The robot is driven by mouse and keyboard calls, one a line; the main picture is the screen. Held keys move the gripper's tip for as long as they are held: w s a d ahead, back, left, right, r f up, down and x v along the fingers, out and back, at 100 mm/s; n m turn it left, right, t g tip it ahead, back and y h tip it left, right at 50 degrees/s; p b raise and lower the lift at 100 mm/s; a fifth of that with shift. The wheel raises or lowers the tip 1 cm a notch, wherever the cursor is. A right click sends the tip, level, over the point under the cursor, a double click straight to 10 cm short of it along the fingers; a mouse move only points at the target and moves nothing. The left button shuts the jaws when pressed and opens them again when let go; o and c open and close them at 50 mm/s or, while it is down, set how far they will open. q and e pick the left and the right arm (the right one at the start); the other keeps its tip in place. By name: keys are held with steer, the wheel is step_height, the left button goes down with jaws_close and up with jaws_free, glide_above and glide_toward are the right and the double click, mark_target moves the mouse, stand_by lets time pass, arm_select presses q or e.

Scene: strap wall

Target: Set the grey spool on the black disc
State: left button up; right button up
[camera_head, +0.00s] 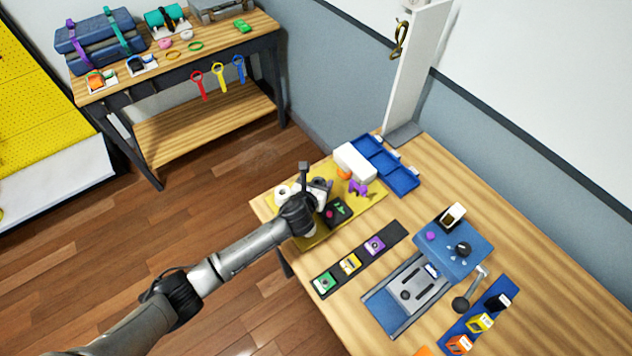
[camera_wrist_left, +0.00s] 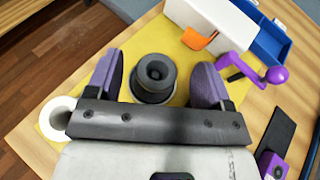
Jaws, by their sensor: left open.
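The grey spool (camera_wrist_left: 155,82) is dark, round and flanged, upright on a yellow mat (camera_wrist_left: 185,65). My left gripper (camera_wrist_left: 158,63) is open, with one purple-padded finger on either side of the spool and visible gaps between. In the head view my left gripper (camera_head: 314,194) is low over the yellow mat, and its hand partly hides what lies there. I cannot identify the black disc for sure; a round black piece (camera_head: 463,249) sits on a blue block. My right gripper is not in view.
A white roll (camera_wrist_left: 57,117) stands left of the gripper. A white box (camera_head: 354,161), an orange piece and a purple dumbbell-like piece (camera_head: 357,188) lie beyond. Blue trays (camera_head: 388,166) are behind. A black strip with coloured blocks (camera_head: 324,281) and a blue-grey fixture lie to the right.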

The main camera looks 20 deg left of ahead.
arm_select(q)
steer(key=shift+r, duration=0.1)
steer(key=shift+r, duration=0.3)
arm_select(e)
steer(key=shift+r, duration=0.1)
arm_select(q)
steer(key=p+v, duration=0.2)
steer(key=v, duration=1)
steer(key=shift+r, duration=0.25)
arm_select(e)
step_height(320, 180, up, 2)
arm_select(q)
steer(key=shift+d, duration=0.1)
